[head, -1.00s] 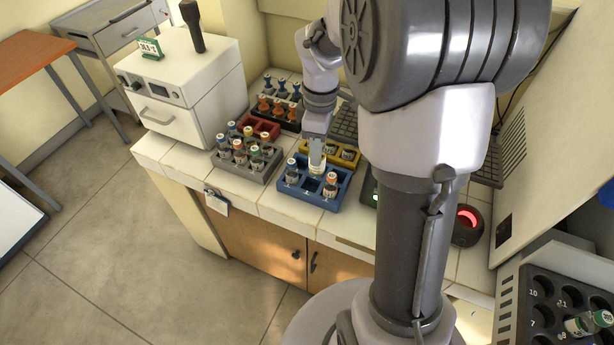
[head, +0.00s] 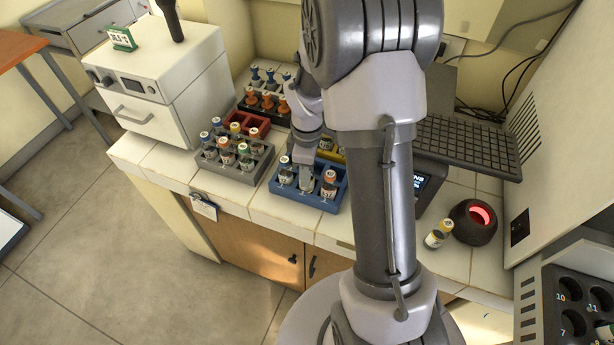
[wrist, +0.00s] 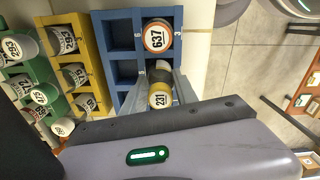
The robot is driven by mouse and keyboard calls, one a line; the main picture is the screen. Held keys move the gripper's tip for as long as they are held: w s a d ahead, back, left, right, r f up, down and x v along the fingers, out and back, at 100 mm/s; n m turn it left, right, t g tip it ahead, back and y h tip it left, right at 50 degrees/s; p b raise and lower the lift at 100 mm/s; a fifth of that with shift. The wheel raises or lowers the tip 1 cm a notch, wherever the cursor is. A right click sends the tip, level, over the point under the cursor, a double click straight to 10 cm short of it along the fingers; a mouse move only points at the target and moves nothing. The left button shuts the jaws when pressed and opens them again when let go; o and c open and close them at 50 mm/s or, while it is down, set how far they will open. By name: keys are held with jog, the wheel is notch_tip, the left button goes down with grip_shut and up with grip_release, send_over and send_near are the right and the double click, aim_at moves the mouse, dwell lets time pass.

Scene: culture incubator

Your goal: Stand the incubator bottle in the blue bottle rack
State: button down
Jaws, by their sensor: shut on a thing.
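The blue bottle rack (head: 325,206) stands near the counter's front edge; it also shows in the wrist view (wrist: 120,22). My gripper (head: 306,170) is shut on a yellow-capped bottle marked 231 (wrist: 160,97). The bottle (head: 306,184) is upright at the middle compartment of the rack's front row. I cannot tell whether it rests on the bottom. An orange-capped bottle marked 637 (wrist: 158,37) stands in the compartment on one side; a blue-capped bottle (head: 285,172) stands on the other. The gripper hides that one in the wrist view.
A grey rack (head: 235,167) with several bottles stands left of the blue one. A yellow rack (wrist: 72,45) stands behind it. A white incubator (head: 160,85) is at the back left. A yellow-capped bottle (head: 438,234) is beside a red-lit round device (head: 473,221) at right.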

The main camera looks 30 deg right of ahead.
jog(key=shift+w+f, duration=0.1)
jog(key=shift+f, duration=0.55)
jog(key=shift+r, duration=0.15)
jog(key=c, duration=0.9)
grip_release()
jog(key=shift+c, duration=0.2)
